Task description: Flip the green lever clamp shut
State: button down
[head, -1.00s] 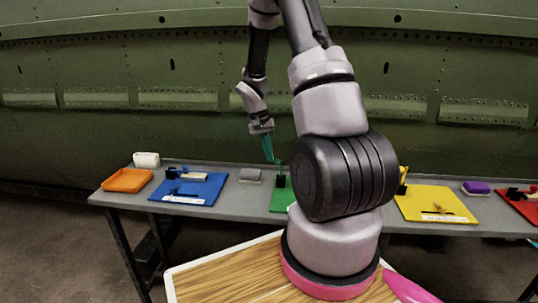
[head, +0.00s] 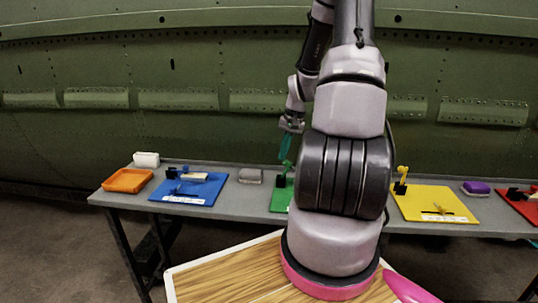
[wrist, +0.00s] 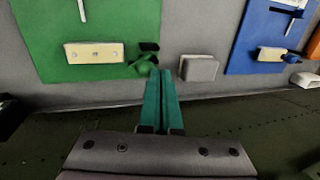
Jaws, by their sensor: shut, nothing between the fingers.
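The green lever clamp (head: 287,167) stands up from the green plate (head: 280,200) on the bench, with a black base below its green handle. My arm hides the right part of that plate. My gripper (head: 285,158) has teal fingers pointing down, and their tips are just above or beside the lever's top. In the wrist view my gripper (wrist: 161,76) is shut and empty. The green lever clamp (wrist: 145,64) is just left of the fingertips there, near the edge of the green plate (wrist: 60,25). I cannot tell whether they touch.
A grey block (head: 250,176) lies left of the green plate. A blue plate (head: 190,190) with a blue clamp and an orange tray (head: 128,180) are farther left. A yellow plate (head: 440,204) with an upright yellow lever is on the right. The green fuselage wall (head: 150,60) rises behind the bench.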

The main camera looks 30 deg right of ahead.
jog(key=shift+s+d+y, duration=0.25)
jog(key=shift+d+y, duration=0.15)
jog(key=shift+s+d+f, duration=0.2)
jog(key=shift+s+d, duration=0.2)
jog(key=shift+d, duration=0.15)
jog(key=shift+w+a, duration=0.1)
jog(key=shift+w+a+f, duration=0.35)
jog(key=shift+a, duration=0.15)
jog(key=shift+r, duration=0.1)
